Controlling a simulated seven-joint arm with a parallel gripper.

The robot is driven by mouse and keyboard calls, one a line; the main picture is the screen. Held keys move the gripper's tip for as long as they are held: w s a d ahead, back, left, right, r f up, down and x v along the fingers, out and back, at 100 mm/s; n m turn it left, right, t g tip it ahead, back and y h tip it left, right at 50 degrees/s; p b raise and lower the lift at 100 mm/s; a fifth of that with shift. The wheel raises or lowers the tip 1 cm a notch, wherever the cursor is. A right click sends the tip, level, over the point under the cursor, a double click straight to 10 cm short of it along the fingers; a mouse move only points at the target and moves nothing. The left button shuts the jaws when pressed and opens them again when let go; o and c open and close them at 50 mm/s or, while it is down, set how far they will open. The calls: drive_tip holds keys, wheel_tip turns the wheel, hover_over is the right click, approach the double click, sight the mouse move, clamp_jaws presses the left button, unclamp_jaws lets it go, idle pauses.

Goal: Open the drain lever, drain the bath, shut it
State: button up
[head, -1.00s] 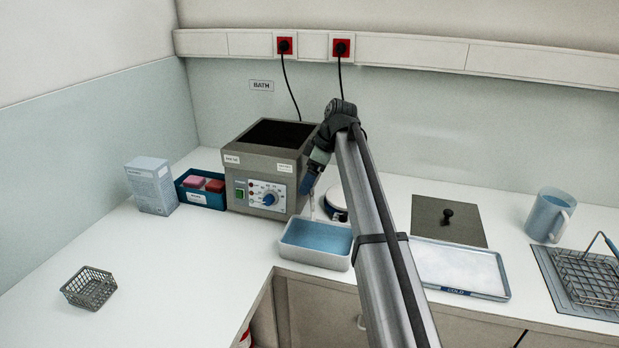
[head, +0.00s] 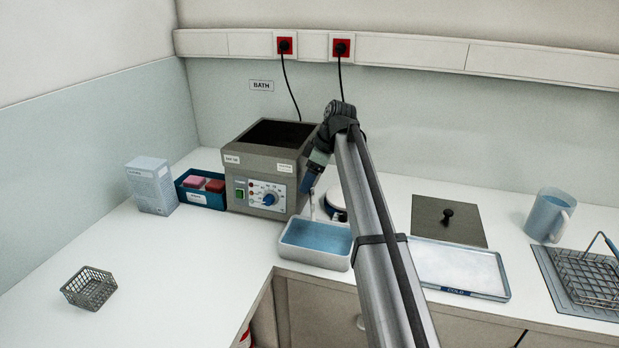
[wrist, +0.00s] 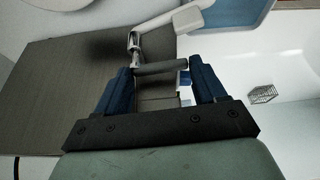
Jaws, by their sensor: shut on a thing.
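The grey bath (head: 240,195) stands at the back of the counter, with a dark interior and a dial on its front. My gripper (head: 309,188) is low at the bath's right side. In the wrist view, my gripper's blue fingers (wrist: 162,67) are shut on the drain lever (wrist: 160,68), a grey bar across them. A pale spout (wrist: 165,19) runs from the lever's joint towards the tray. The tray (head: 312,262) sits below with blue inside; its edge also shows in the wrist view (wrist: 233,14). I cannot tell whether liquid is flowing.
A blue bin with red blocks (head: 205,197) and a white box (head: 151,186) stand left of the bath. A wire basket (head: 89,289) is at the front left. A lid (head: 433,226), a COLD tray (head: 455,268) and a jug (head: 549,215) are to the right.

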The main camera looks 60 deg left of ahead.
drive_tip(key=shift+s+m+y, duration=0.15)
drive_tip(key=shift+m+y, duration=0.15)
drive_tip(key=shift+m, duration=0.3)
drive_tip(key=o, duration=1)
drive_tip(key=shift+o, duration=0.2)
drive_tip(key=v, duration=1.3)
drive_tip(key=shift+r, duration=0.45)
